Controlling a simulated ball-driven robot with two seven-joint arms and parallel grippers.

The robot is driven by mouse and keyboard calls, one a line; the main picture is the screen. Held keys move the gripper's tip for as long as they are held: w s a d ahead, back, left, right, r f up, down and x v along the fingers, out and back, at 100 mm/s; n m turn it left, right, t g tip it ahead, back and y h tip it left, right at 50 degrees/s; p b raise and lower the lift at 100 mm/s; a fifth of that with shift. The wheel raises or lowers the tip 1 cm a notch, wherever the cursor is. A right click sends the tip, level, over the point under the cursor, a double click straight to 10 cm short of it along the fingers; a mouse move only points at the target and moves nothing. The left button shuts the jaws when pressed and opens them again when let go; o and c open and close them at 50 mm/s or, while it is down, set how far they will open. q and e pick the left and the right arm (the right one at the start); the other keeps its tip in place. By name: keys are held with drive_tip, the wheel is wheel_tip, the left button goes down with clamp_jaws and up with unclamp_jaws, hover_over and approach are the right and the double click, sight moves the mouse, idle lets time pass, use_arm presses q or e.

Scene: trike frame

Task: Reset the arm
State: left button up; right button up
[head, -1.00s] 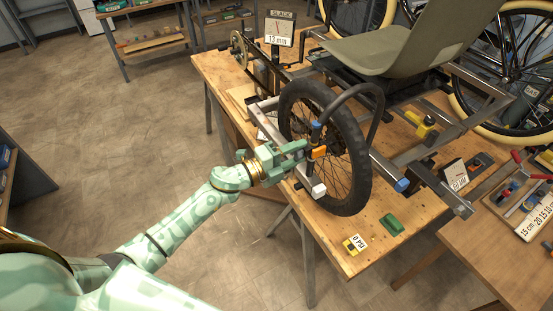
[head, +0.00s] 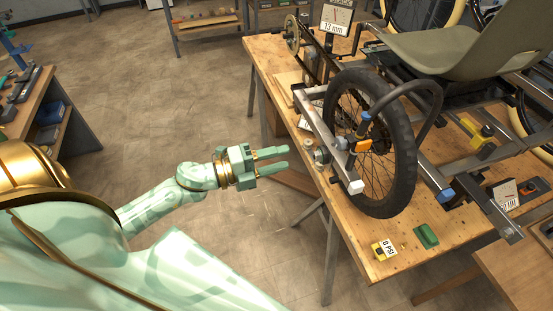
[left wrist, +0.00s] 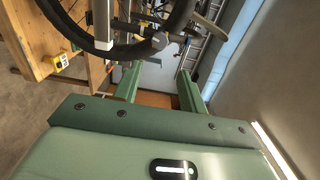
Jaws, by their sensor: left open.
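My left arm reaches in from the left in the head view. Its green gripper (head: 283,161) is open and empty, in the air over the floor just left of the workbench edge. The trike's front wheel (head: 385,150), with a black tyre, stands over the bench to the right of the gripper, clear of the fingers. The left wrist view shows the two fingers (left wrist: 158,88) apart with nothing between them, and the wheel (left wrist: 130,45) beyond at the upper left. My right gripper is not in view.
The wooden workbench (head: 355,245) carries the trike frame with its olive seat (head: 450,45). A side bench (head: 25,105) stands at left. The floor (head: 160,110) between is clear.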

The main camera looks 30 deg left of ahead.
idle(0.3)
use_arm(q)
drive_tip(key=a+f+n+y+b, duration=0.1)
drive_tip(key=a+f+n+y, duration=0.7)
drive_tip(key=f, duration=0.7)
drive_tip(key=s+a+f+n+g+y+b, duration=0.25)
drive_tip(key=s+f+n, duration=0.2)
drive_tip(key=f, duration=0.55)
drive_tip(key=s+a+f+n+g+y+b, duration=0.1)
drive_tip(key=s+a+f+n+g, duration=0.25)
drive_tip(key=f, duration=0.75)
drive_tip(key=s+d+f+n+g+b, duration=0.2)
drive_tip(key=s+f, duration=0.6)
drive_tip(key=s, duration=0.1)
drive_tip(key=s+d+f+n+g+b, duration=0.2)
drive_tip(key=s+f, duration=0.6)
drive_tip(key=s, duration=0.1)
drive_tip(key=s+d+f+n+g+b, duration=0.1)
drive_tip(key=s+d+f+g+b, duration=0.2)
drive_tip(key=s+d+f+b, duration=0.2)
drive_tip(key=s+d+f, duration=0.3)
drive_tip(key=s+d, duration=0.2)
drive_tip(key=s, duration=0.1)
drive_tip(key=shift+s+f+n, duration=0.25)
drive_tip(key=shift+n, duration=0.15)
drive_tip(key=shift+d+h, duration=0.1)
drive_tip(key=shift+h, duration=0.15)
